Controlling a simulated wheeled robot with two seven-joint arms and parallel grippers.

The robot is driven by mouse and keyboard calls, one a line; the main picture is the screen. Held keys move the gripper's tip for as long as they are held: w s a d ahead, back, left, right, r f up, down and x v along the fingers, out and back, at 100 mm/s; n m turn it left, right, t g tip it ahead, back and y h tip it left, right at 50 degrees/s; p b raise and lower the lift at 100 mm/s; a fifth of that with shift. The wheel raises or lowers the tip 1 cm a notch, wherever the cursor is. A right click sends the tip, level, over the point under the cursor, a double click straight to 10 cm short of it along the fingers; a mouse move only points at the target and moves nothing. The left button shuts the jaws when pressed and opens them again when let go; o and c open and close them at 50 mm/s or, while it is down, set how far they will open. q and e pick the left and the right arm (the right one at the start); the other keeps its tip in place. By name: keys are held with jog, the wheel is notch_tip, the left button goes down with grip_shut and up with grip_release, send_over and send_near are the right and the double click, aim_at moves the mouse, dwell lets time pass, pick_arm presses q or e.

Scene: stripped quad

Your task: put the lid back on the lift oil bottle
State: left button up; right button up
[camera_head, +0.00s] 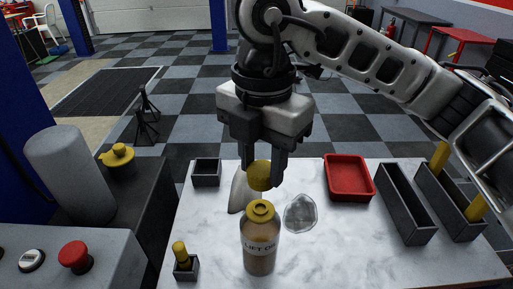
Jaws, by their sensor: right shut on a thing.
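The lift oil bottle (260,243) stands upright near the front middle of the marble-topped table. Its top is a yellow ring with an open mouth. My right gripper (262,180) comes down from above and is shut on the round yellow lid (259,175). The lid is held just above and behind the bottle's mouth in the picture, apart from it. My left gripper does not show.
The white table (330,245) also holds a red tray (348,180), long dark bins (405,205), a small dark box (206,172), a clear lumpy object (300,213), a grey cone-like object (239,192) and a small yellow-topped item (181,252) in a holder.

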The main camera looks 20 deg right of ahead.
jog(key=shift+a+r+m, duration=0.1)
jog(key=shift+m, duration=0.4)
jog(key=shift+f+b, duration=0.9)
jog(key=shift+f, duration=0.55)
notch_tip(320, 180, down, 3)
jog(key=shift+r+b, duration=0.2)
jog(key=shift+b, duration=0.85)
jog(key=shift+f+b, duration=0.35)
jog(key=shift+f, duration=0.05)
pick_arm(q)
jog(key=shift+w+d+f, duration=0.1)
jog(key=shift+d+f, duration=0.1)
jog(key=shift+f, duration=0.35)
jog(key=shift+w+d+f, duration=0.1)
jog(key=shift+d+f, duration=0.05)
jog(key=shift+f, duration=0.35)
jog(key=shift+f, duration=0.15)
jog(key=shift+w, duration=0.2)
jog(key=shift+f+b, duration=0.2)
jog(key=shift+b, duration=0.2)
